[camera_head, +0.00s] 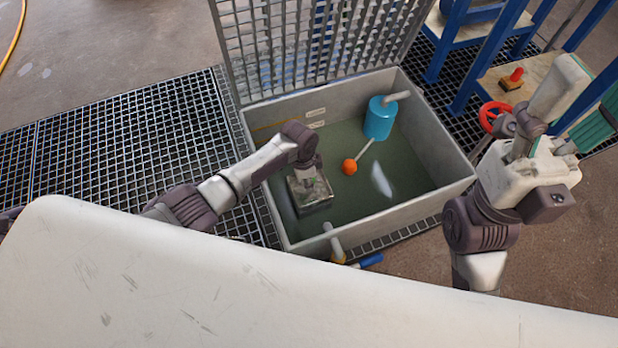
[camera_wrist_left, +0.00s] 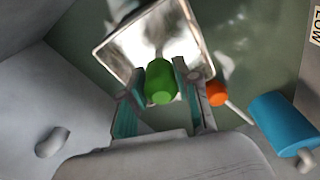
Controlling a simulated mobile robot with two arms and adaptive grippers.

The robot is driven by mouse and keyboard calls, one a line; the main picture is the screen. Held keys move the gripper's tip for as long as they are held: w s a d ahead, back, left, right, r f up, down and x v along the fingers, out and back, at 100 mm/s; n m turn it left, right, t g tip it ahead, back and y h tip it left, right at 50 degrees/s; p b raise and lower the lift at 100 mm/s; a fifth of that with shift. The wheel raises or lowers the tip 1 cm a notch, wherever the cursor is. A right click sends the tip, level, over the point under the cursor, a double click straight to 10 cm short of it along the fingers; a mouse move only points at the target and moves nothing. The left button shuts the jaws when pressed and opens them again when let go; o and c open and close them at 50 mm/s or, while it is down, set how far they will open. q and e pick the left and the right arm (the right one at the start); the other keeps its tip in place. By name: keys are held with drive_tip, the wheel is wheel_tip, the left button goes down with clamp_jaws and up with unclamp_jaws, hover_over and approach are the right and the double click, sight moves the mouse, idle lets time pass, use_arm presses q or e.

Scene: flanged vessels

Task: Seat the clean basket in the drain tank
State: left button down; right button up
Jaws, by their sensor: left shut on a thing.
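The drain tank (camera_head: 432,205) is a grey open-topped box with murky greenish liquid or floor inside. The basket (camera_head: 318,200) is a shiny metal box inside the tank, toward its near left side. In the left wrist view the basket (camera_wrist_left: 120,45) looks tilted in the picture, with a green handle (camera_wrist_left: 160,82) on top. My left gripper (camera_head: 308,180) reaches down into the tank and is shut on that handle, a finger on each side (camera_wrist_left: 163,76). The basket's underside is hidden, so I cannot tell whether it rests on anything.
A blue cylinder (camera_head: 380,120) and an orange float (camera_head: 349,167) on a rod are inside the tank, right of the basket. The raised grating lid (camera_head: 310,40) stands behind. A pipe with a yellow and blue valve (camera_head: 337,248) is at the near wall. A blue-framed stand (camera_head: 480,60) is at right.

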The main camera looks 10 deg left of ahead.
use_arm(q)
drive_tip(key=shift+f+b, duration=0.65)
drive_tip(key=shift+f, duration=0.35)
drive_tip(key=c, duration=0.7)
unclamp_jaws()
drive_tip(key=shift+c, duration=0.2)
wheel_tip(320, 180, up, 12)
drive_tip(key=a, duration=0.1)
drive_tip(key=shift+s+a, duration=0.2)
drive_tip(key=shift+s, duration=0.05)
